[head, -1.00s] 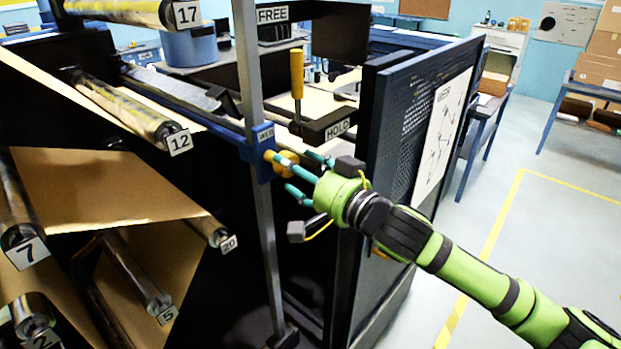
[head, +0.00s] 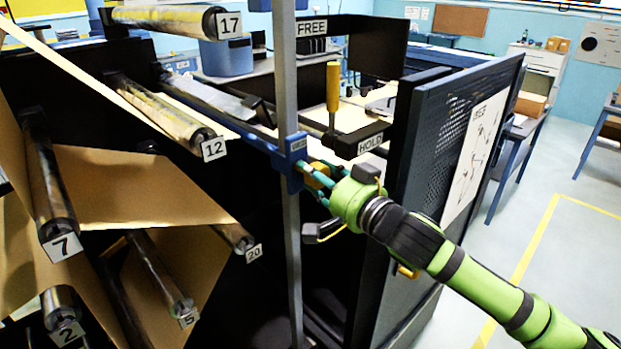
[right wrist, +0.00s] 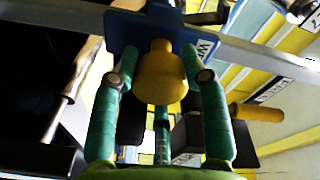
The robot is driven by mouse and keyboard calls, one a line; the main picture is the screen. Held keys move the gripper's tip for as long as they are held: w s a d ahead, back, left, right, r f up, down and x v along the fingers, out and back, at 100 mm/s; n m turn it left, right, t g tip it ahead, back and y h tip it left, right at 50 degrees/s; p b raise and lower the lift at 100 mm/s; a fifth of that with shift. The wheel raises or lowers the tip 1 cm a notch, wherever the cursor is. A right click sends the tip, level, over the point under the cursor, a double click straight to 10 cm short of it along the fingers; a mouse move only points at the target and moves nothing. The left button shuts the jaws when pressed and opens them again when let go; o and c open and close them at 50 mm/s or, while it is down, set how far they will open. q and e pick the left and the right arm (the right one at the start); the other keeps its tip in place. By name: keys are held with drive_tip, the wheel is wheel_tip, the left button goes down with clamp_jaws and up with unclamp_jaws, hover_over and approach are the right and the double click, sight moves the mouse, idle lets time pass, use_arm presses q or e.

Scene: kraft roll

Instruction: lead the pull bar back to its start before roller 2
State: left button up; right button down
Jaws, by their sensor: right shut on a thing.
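The pull bar (head: 225,120) is a long blue bar. At its near end is a blue block (head: 292,160) on a grey upright rail, with a small partly covered label and a yellow knob (right wrist: 162,75). My right gripper (head: 317,182) is shut on this knob; in the right wrist view its teal fingers lie on either side of it. Brown paper (head: 135,190) runs among the rollers. My left gripper is not in view.
Rollers 7 (head: 52,195), 5 (head: 160,280), 20 (head: 236,238), 12 (head: 170,115) and 17 (head: 170,18) stick out around the paper. A yellow-handled lever (head: 333,88) stands by the HOLD label. A dark perforated panel (head: 430,150) stands right of the gripper. Open floor lies farther right.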

drive_tip(key=s+a+p, duration=0.1)
drive_tip(key=s+a, duration=0.9)
drive_tip(key=a, duration=0.1)
drive_tip(key=shift+s+f, duration=0.15)
drive_tip(key=shift+s, duration=0.25)
drive_tip(key=s+a+r+p, duration=0.3)
drive_tip(key=r+p, duration=0.3)
drive_tip(key=shift+s, duration=0.15)
drive_tip(key=shift+r, duration=0.1)
